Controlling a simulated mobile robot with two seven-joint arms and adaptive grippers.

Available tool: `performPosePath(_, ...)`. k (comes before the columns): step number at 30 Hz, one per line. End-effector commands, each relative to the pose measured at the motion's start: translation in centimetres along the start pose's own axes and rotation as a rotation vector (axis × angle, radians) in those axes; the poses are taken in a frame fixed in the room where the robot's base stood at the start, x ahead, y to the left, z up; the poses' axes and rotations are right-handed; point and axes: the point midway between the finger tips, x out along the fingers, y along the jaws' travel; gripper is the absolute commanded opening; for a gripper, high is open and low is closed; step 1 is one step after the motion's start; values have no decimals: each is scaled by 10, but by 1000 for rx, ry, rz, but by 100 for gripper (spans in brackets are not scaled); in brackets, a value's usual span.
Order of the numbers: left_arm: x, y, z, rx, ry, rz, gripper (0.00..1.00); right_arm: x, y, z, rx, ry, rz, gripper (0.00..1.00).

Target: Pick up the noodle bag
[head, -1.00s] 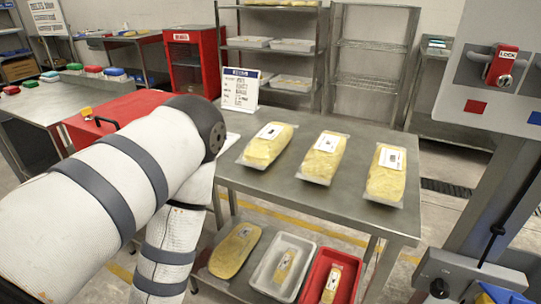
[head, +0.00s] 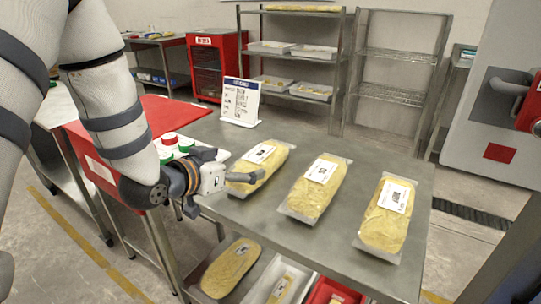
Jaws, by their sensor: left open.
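Three clear noodle bags with yellow contents and white labels lie in a row on the steel table (head: 290,252). They are the left bag (head: 270,158), the middle bag (head: 312,195) and the right bag (head: 382,226). My left gripper (head: 250,177) is open. Its fingers are at the near left part of the left bag and overlap it in the picture. I cannot tell whether they touch it. The gripper hides part of that bag. My right gripper is not in view.
A sign (head: 240,101) stands at the table's back left. A larger yellow bag (head: 230,268), a white tray (head: 262,283) and a red tray (head: 328,292) are on the lower shelf. A red cabinet (head: 215,67) and racks stand behind. The table front between bags is clear.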

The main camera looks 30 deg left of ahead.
Motion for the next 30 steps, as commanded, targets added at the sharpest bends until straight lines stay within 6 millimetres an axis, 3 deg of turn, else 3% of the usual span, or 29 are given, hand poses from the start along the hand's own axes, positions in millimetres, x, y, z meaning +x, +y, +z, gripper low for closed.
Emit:
performPosePath(3, 32, 0, 10, 2, -17, 2, 96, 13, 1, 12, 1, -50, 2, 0)
performPosePath(15, 98, -4, 9, 0, -15, 1, 96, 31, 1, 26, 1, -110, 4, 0)
performPosePath(18, 107, -4, 7, 0, -11, 1, 96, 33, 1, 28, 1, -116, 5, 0)
performPosePath(24, 108, -4, 3, 0, -6, 0, 96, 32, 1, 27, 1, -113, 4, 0)
performPosePath(26, 107, -4, 3, 0, -6, 0, 85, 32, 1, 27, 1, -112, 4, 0)
performPosePath(30, 107, -4, 3, -1, -7, 0, 53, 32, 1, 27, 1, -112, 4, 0)
